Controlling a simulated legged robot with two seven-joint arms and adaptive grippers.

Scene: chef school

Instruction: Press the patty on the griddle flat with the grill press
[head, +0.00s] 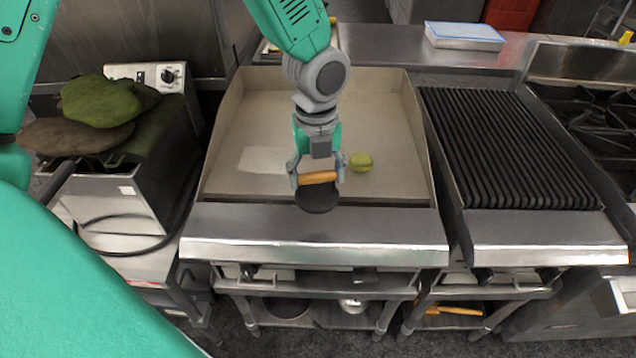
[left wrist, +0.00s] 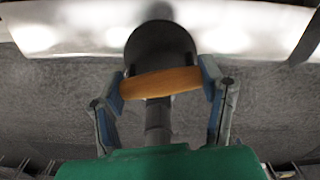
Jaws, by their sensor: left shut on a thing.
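The grill press has an orange-brown wooden handle and a round dark plate (head: 317,200). My left gripper (head: 317,175) is shut on the handle, one finger at each end. The press is over the front part of the griddle (head: 392,130), near its front edge. In the left wrist view the handle (left wrist: 160,84) lies across between the fingers, with the dark plate beyond it. A small rounded green lump, seemingly the patty (head: 361,161), sits on the griddle, right of and behind the press, apart from it. My right gripper is not in view.
A ridged black grill (head: 510,150) stands right of the griddle. A fryer-like appliance with green and brown flat items (head: 100,102) stands at the left. Raised walls border the griddle's sides and back. A lidded container (head: 464,36) sits on the back counter.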

